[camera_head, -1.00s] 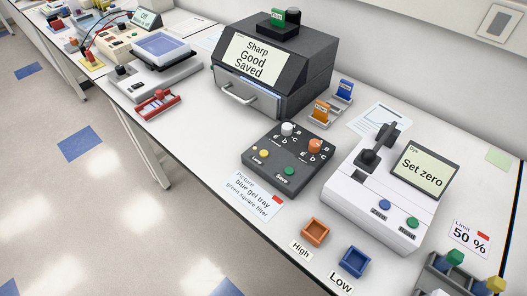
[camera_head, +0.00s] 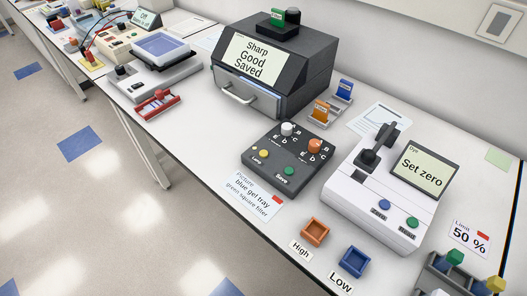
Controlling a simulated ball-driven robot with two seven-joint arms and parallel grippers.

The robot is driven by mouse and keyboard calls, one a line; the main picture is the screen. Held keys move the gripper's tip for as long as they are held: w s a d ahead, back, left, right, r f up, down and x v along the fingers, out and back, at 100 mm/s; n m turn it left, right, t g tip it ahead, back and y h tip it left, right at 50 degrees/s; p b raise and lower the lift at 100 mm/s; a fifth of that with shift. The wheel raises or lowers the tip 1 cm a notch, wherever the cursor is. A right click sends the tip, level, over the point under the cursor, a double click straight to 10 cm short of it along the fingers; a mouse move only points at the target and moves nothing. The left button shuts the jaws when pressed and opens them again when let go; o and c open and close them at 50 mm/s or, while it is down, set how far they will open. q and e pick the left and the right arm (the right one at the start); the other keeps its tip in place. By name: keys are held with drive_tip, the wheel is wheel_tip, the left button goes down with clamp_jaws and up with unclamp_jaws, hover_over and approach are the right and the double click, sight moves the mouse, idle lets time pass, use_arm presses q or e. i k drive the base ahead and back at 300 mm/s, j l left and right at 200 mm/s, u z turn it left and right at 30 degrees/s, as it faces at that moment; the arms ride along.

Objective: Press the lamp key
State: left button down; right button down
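The lamp key is a small yellow button (camera_head: 264,153) at the left of the dark control box (camera_head: 272,172), above a label that looks like "Lamp". A white knob (camera_head: 288,129) and an orange knob (camera_head: 315,146) stand on the box's rear part. Behind it is a dark imager (camera_head: 318,62) whose screen (camera_head: 249,62) reads "Sharp Good Saved". Neither of my grippers shows in the head view.
A white instrument (camera_head: 345,200) with a "Set zero" screen stands to the right. Orange (camera_head: 314,233) and blue (camera_head: 353,262) trays sit near the front edge. A picture card (camera_head: 257,196) lies before the control box. Blue and orange filter blocks stand behind it.

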sight(262, 154)
drive_tip(key=j+z, duration=0.1)
drive_tip(key=z, duration=0.3)
drive_tip(key=i+j+z, duration=0.1)
drive_tip(key=z, duration=0.3)
drive_tip(key=j+z, duration=0.3)
drive_tip(key=j, duration=0.6)
drive_tip(key=j+z, duration=0.35)
drive_tip(key=j, duration=1.1)
